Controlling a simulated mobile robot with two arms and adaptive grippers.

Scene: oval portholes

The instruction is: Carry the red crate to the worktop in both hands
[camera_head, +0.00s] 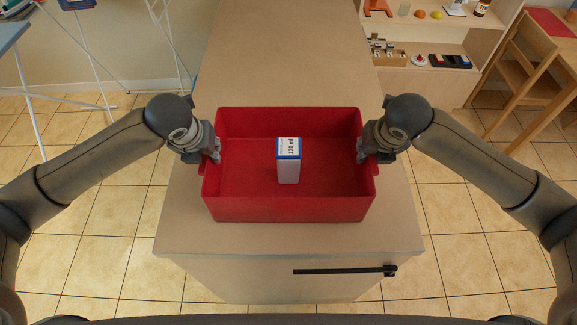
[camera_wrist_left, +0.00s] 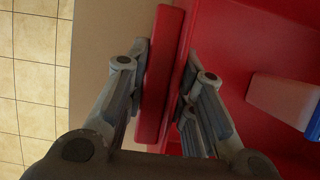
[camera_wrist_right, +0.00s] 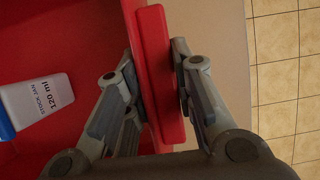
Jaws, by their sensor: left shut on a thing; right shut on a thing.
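The red crate (camera_head: 290,208) is in the middle of the head view, over the tan worktop (camera_head: 285,65); I cannot tell whether it rests on the surface or hangs just above it. My right gripper (camera_head: 364,152) is shut on the right rim, also seen in the right wrist view (camera_wrist_right: 160,75).
A black bar handle (camera_head: 345,271) is on the cabinet's near face. A wooden shelf (camera_head: 440,35) with small items stands at the back right, with a wooden chair (camera_head: 520,75) beside it. Drying-rack legs (camera_head: 90,65) are at the left. Tiled floor (camera_head: 110,240) is clear on both sides.

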